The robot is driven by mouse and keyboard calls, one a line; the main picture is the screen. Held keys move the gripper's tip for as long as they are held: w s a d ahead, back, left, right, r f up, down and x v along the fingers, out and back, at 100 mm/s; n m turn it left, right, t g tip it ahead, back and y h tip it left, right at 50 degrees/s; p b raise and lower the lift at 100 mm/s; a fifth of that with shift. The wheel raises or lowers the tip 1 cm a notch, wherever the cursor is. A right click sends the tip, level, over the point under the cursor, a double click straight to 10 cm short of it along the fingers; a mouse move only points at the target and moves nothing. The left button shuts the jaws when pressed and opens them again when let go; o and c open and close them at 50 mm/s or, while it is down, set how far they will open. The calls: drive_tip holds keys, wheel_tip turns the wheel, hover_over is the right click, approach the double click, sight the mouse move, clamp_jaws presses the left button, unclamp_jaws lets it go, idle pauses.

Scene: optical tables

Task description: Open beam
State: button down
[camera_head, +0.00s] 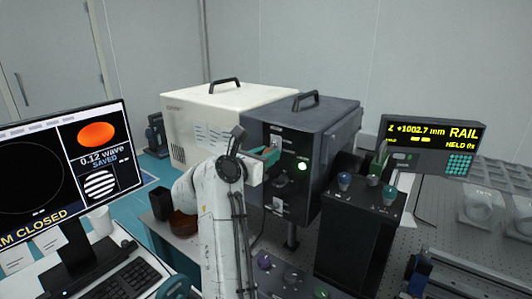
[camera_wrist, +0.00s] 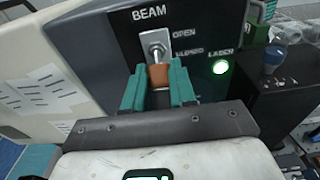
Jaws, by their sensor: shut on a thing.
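The beam switch is a metal lever (camera_wrist: 157,42) with an orange-brown tip (camera_wrist: 160,76) on a plate marked BEAM, OPEN and CLOSED, in the wrist view. The lever hangs down, its tip by the lower CLOSED label. My gripper (camera_wrist: 158,88) has its teal fingers on both sides of the tip, shut on it. In the head view my gripper (camera_head: 268,155) is at the front of the dark box (camera_head: 335,135), and it hides most of the lever.
A green LASER lamp (camera_wrist: 220,66) glows right of the switch. A cream box (camera_head: 215,110) stands left of the dark box. A black pedestal (camera_head: 355,235) with several knobs stands close on the right, before a RAIL display (camera_head: 430,147). A keyboard (camera_head: 120,280) lies at front left.

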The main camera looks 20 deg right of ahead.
sight(269, 149)
drive_tip(key=r+g+y+p, duration=0.1)
drive_tip(key=y+p, duration=0.1)
drive_tip(key=p, duration=0.1)
drive_tip(key=shift+a+r+g, duration=0.15)
drive_tip(key=shift+r+g, duration=0.05)
drive_tip(key=shift+g, duration=0.1)
drive_tip(key=shift+r+g+y+p, duration=0.4)
drive_tip(key=shift+g+y+p, duration=0.3)
drive_tip(key=shift+y+p, duration=0.45)
drive_tip(key=g+y+p, duration=0.1)
drive_tip(key=g+y, duration=0.1)
drive_tip(key=shift+r+y+p, duration=0.35)
drive_tip(key=shift+r+p, duration=0.05)
drive_tip(key=shift+w+d+r+g+y+p, duration=0.15)
drive_tip(key=shift+g+y+p, duration=0.2)
drive_tip(key=shift+y, duration=0.2)
drive_tip(key=shift+s+d+r+g+y+p, duration=0.1)
drive_tip(key=shift+g+y+p, duration=0.15)
drive_tip(key=shift+g+y, duration=0.25)
drive_tip(key=c, duration=0.9)
unclamp_jaws()
drive_tip(key=b+v, duration=0.2)
drive_tip(key=v, duration=0.8)
drive_tip(key=shift+a+r+b, duration=0.1)
drive_tip(key=shift+r+b, duration=0.2)
drive_tip(key=shift+r, duration=0.05)
